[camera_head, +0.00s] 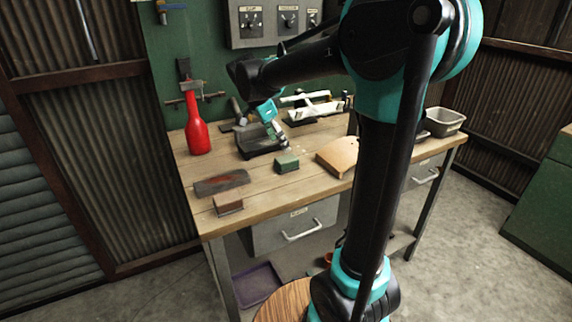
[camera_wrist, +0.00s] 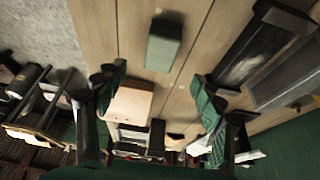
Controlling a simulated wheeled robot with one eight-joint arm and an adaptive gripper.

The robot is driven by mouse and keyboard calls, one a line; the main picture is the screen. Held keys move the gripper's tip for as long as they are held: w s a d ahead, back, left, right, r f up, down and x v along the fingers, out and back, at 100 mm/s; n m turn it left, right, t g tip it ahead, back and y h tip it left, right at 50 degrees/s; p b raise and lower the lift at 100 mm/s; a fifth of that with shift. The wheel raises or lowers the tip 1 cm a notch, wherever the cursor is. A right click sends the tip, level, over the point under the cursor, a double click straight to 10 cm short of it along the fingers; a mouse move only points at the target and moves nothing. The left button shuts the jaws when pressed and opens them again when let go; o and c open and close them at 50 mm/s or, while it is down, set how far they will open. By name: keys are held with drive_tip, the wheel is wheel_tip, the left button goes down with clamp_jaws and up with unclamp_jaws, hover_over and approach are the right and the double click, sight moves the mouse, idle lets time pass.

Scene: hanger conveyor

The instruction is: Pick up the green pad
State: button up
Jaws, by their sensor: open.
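The green pad (camera_head: 287,164) is a small block lying on the wooden workbench, right of the black stand in the head view. In the wrist view the green pad (camera_wrist: 164,44) lies at the top centre, beyond the fingertips and apart from them. My gripper (camera_head: 280,137) is above the bench, behind and slightly left of the pad in the head view. In the wrist view my gripper (camera_wrist: 157,88) has its two fingers spread wide with nothing held between them.
A black stand (camera_head: 258,145) is left of the pad, and a tan sloped block (camera_head: 340,155) is to its right. Bare wood lies in front of the pad.

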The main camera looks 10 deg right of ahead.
sight(286, 158)
drive_tip(key=x, duration=0.9)
drive_tip(key=shift+a+f, duration=0.1)
drive_tip(key=shift+a, duration=0.05)
drive_tip(key=shift+c, duration=0.6)
drive_tip(key=c, duration=1.2)
wheel_tip(286, 158, up, 20)
drive_tip(key=shift+r, duration=0.1)
